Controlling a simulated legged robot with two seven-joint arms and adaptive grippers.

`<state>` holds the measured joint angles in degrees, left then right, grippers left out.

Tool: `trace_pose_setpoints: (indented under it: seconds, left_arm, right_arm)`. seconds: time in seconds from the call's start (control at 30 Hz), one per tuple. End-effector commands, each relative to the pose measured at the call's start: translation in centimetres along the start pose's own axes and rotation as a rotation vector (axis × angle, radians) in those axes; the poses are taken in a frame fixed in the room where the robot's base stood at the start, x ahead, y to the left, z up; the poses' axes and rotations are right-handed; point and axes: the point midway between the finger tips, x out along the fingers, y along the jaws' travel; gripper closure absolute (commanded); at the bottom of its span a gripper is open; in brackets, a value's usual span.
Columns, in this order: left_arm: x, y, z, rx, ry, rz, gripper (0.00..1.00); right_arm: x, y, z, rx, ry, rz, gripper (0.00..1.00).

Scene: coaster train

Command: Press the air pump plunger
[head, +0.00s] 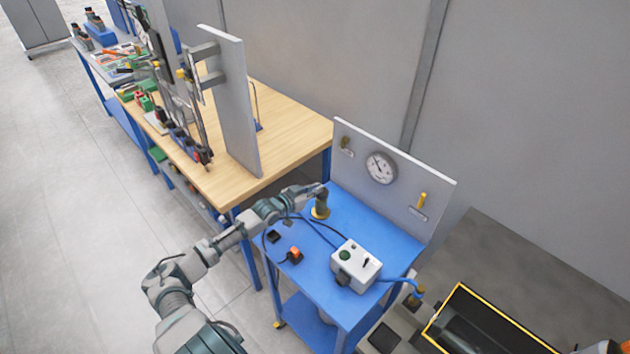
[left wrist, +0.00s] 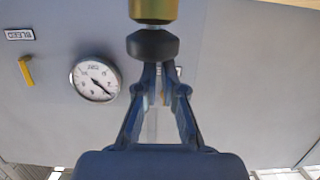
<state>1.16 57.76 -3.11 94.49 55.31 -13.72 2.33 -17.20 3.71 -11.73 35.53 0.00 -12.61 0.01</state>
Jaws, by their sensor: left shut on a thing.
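The air pump stands at the back left of the blue cart (head: 375,228), against the upright grey panel. Its brass body (head: 320,213) is mostly under my left gripper (head: 323,195). In the left wrist view the picture is upside down: the brass body (left wrist: 152,9) joins the black plunger knob (left wrist: 152,44). The fingertips of my left gripper (left wrist: 157,72) are drawn close together at the knob's end, shut on it. How far the plunger is down cannot be told. A round gauge (head: 381,168) sits on the panel and also shows in the wrist view (left wrist: 96,78). My right gripper is not in view.
A white control box (head: 356,267) and an orange-red switch (head: 295,255) with black cables lie on the cart. A yellow lever (head: 422,199) is on the panel. A wooden bench (head: 285,140) with a tall grey board (head: 233,110) stands to the left.

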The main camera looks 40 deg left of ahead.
Motion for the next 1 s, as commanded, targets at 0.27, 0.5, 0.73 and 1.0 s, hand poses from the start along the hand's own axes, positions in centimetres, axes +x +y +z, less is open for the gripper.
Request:
trace_pose_setpoints:
  seconds: [0.27, 0.5, 0.73, 1.0]
  left_arm:
    - [0.0, 0.3, 1.0, -0.003, -0.03, 0.0, 1.0]
    - [-0.4, 0.3, -3.1, -0.003, -0.014, -0.002, 1.0]
    - [-3.7, 0.4, -3.2, -0.001, -0.016, -0.004, 1.0]
    - [-8.0, 0.8, -3.9, 0.004, -0.008, -0.005, 1.0]
  right_arm:
    - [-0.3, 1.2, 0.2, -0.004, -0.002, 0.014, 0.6]
    - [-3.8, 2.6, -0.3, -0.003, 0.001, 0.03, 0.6]
    - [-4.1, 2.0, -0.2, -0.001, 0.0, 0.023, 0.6]
    - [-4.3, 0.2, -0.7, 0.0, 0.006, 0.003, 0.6]
